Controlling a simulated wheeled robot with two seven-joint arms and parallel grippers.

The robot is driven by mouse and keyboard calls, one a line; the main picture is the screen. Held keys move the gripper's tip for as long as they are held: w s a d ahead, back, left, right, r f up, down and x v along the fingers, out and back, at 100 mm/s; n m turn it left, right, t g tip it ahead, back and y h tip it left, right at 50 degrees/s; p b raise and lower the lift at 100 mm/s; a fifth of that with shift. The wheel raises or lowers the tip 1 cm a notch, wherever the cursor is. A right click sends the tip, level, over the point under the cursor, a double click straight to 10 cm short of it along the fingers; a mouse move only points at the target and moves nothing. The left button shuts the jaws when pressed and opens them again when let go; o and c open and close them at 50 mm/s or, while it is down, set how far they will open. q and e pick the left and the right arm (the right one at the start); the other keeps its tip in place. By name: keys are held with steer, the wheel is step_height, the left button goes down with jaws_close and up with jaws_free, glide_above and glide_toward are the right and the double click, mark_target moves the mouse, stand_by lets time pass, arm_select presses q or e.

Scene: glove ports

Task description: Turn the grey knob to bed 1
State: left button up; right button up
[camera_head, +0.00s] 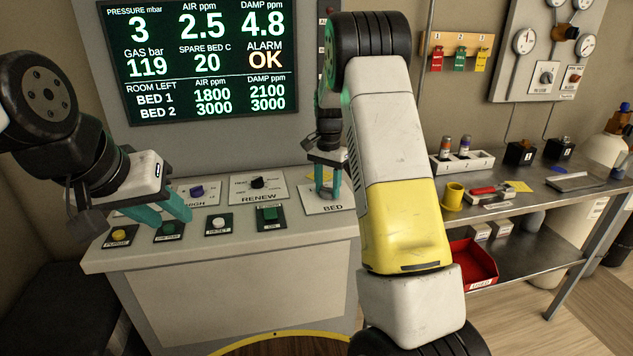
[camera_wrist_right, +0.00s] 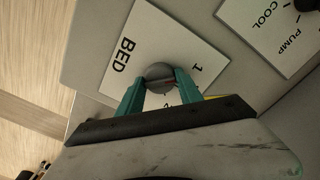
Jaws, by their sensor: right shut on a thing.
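The grey knob (camera_wrist_right: 159,74) is round and sits on the white plate marked BED (camera_wrist_right: 128,62). My right gripper (camera_wrist_right: 161,88) is shut on it, with one teal finger on each side. A "1" is printed on the plate beside the knob, and another label is partly hidden by the gripper. I cannot tell clearly where the knob points. In the head view the right gripper (camera_head: 328,184) reaches down on the BED plate (camera_head: 340,207) and the knob is mostly hidden. My left gripper (camera_head: 163,214) is open and empty above the left part of the console.
The screen (camera_head: 200,60) reads BED 1 1800 and 2100, BED 2 3000 and 3000, alarm OK. The RENEW plate with its black knob (camera_head: 258,183) is left of BED. Several push buttons, one yellow (camera_head: 119,235), line the front. A metal bench (camera_head: 530,190) stands right.

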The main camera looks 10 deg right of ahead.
mark_target(328, 188)
stand_by(0.3)
steer(key=o, duration=1.4)
steer(key=shift+c, duration=0.2)
step_height(328, 188, up, 7)
steer(key=shift+r, duration=0.45)
